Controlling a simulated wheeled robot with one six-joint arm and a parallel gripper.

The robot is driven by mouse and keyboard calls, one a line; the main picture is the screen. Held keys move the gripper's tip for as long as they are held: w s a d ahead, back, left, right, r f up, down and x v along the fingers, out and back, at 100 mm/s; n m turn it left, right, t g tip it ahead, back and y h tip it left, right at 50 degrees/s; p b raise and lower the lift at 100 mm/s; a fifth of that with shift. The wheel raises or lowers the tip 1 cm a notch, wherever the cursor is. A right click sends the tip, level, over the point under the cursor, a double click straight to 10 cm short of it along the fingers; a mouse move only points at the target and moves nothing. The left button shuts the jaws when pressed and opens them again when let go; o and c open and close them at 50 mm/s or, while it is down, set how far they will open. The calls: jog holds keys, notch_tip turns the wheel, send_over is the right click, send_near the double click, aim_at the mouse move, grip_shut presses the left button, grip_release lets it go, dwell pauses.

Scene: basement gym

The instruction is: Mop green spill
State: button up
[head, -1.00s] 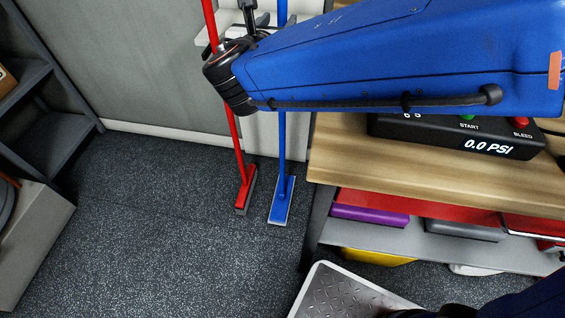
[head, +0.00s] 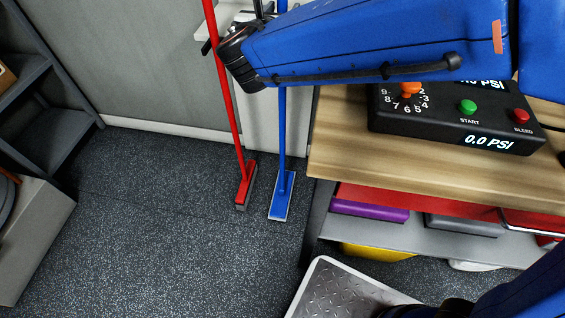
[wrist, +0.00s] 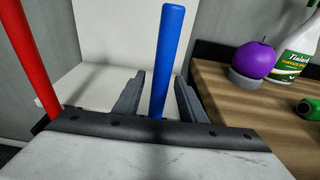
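A blue flat-headed mop (head: 282,196) stands upright, its flat head on the dark floor beside the bench. Its blue handle also shows in the wrist view (wrist: 168,55). My gripper (wrist: 158,90) is open, with one finger seen to each side of the blue handle. I see gaps between fingers and handle; whether the handle is fully between them or just beyond is unclear. In the head view my blue arm covers part of the upper handle, and the gripper is mostly hidden. No green spill shows in these frames.
A red broom (head: 243,185) leans just left of the mop. A wooden bench (head: 340,150) with a pressure control box (head: 455,120) stands to the right. A purple ball (wrist: 254,60) and spray bottle (wrist: 298,50) are on it. Grey shelves (head: 40,125) stand left. The middle floor is clear.

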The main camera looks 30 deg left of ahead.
grip_shut()
jog(key=shift+r, duration=0.15)
jog(key=shift+r, duration=1.4)
jog(key=shift+s, duration=0.1)
jog(key=f+v, duration=0.2)
jog(key=v, duration=1.1)
jog(key=shift+s, duration=0.45)
dwell(0.8)
jog(key=shift+d, duration=0.2)
